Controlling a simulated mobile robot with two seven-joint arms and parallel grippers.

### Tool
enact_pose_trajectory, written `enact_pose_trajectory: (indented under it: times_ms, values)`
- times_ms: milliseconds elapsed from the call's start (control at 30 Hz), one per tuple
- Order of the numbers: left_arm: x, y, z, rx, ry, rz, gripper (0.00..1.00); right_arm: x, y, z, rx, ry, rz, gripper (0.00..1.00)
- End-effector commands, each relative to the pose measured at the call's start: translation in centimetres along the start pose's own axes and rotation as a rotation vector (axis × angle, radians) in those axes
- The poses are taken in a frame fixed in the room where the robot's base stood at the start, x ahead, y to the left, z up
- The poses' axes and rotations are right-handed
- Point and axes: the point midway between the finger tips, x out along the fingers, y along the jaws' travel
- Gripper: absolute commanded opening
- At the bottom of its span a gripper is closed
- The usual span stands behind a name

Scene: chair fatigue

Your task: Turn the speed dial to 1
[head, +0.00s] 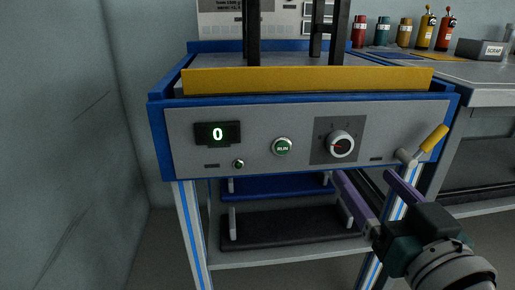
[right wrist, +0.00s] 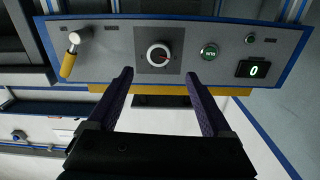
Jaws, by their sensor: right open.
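The speed dial (head: 342,143) is a round white-rimmed knob with a dark face on a dark square plate, at the right part of the grey front panel. Its red pointer mark points to the left in the head view; the scale numbers are too small to read. The dial also shows in the right wrist view (right wrist: 158,55), where the panel is upside down. My right gripper (head: 364,180) is open and empty, below and in front of the dial. Its two purple fingers (right wrist: 158,76) are spread to either side of the dial, not touching it. My left gripper is not in view.
The panel (head: 260,118) also has a green RUN button (head: 282,147), a display (head: 217,134) reading 0 and a small green button (head: 238,163). A yellow-handled lever (head: 433,139) stands at the right end. Shelves (head: 290,228) lie below.

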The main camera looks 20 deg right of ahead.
Motion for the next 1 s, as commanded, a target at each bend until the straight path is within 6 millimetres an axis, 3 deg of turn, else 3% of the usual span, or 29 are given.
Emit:
enact_pose_trajectory:
  times_ms: [400,600,833,1000]
  values:
    - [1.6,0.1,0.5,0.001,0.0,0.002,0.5,7.4,-0.1,0.0,0.003,0.002,-0.001,0.84]
    - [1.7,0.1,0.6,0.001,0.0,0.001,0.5,8.6,-0.1,-0.1,0.002,0.0,-0.002,0.84]
    - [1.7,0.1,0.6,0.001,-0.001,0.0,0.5,8.7,-0.1,-0.1,0.002,-0.001,-0.002,0.84]
    - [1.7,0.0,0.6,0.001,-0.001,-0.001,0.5,8.6,-0.1,-0.1,0.002,-0.001,-0.002,0.66]
